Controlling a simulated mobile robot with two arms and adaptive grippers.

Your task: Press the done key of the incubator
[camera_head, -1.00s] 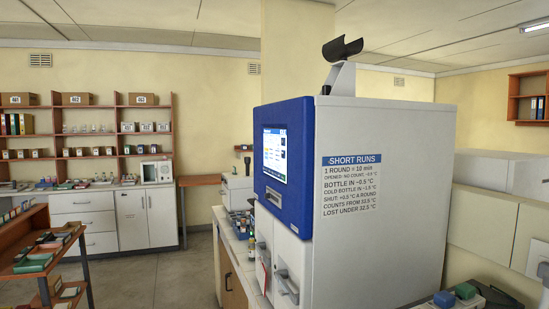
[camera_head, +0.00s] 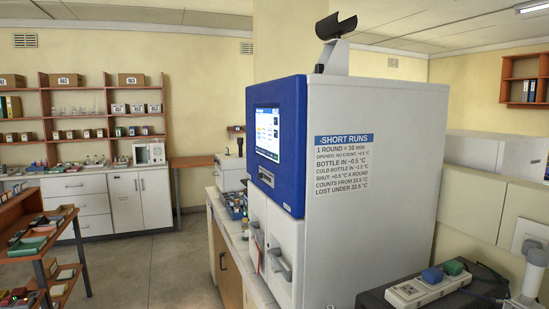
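The incubator (camera_head: 375,221) stands right of centre, a tall white cabinet with a blue front panel (camera_head: 290,185). Its lit screen (camera_head: 268,134) faces left and shows at a steep angle; no done key can be made out on it. A small dark item sits below the screen on the blue panel. White doors with grey handles (camera_head: 279,263) are below. Printed text about short runs (camera_head: 344,165) is on the side wall. Neither of my grippers is in view.
A counter with small bottles (camera_head: 236,206) runs behind the incubator. A shelf rack (camera_head: 40,235) with coloured boxes stands at left. Open floor (camera_head: 150,270) lies between rack and counter.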

